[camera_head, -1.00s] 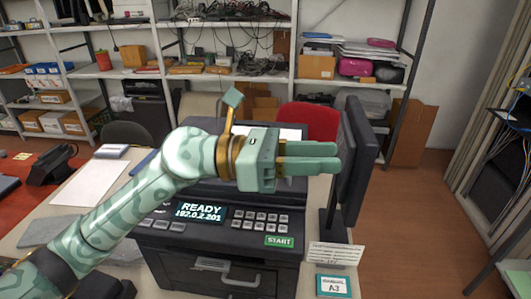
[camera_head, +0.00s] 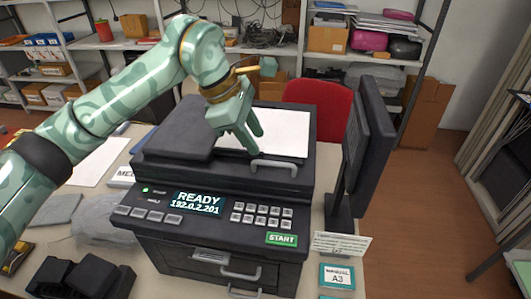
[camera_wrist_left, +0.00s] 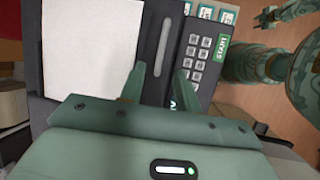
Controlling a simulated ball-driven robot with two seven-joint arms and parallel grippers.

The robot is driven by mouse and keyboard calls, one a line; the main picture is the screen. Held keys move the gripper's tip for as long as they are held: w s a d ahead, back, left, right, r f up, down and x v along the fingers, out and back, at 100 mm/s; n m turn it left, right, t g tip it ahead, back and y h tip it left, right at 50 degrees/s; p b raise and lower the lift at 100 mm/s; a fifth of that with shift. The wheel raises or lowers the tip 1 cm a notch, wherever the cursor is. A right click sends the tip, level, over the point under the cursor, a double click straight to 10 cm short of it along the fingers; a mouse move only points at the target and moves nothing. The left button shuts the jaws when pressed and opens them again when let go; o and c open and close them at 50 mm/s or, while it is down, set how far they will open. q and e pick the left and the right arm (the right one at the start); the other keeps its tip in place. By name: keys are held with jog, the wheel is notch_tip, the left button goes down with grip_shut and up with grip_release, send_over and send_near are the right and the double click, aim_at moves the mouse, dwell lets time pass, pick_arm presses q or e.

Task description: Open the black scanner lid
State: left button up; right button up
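The black scanner lid (camera_head: 180,135) lies flat and closed on the machine. A white sheet (camera_head: 280,130) is on its top, and a grey bar handle (camera_head: 275,165) sits at its front edge. My left gripper (camera_head: 255,143) points down above the lid, close behind and left of the handle in the head view. In the left wrist view its fingers (camera_wrist_left: 160,72) are apart and empty, with the handle (camera_wrist_left: 163,47) just ahead of the gap; contact cannot be told. My right gripper (camera_wrist_left: 267,18) shows small at the top right there; its fingers are unclear.
The control panel (camera_head: 215,208) reads READY, with a START button (camera_head: 282,239). A dark monitor (camera_head: 365,150) stands close on the right. A MANUAL A3 card (camera_head: 337,277) lies front right. Black blocky objects (camera_head: 80,278) lie front left. A red chair (camera_head: 318,100) stands behind.

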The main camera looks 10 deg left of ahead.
aim_at(265, 163)
pick_arm(q)
jog(key=x, duration=0.6)
jog(key=shift+d+f, duration=0.1)
grip_shut()
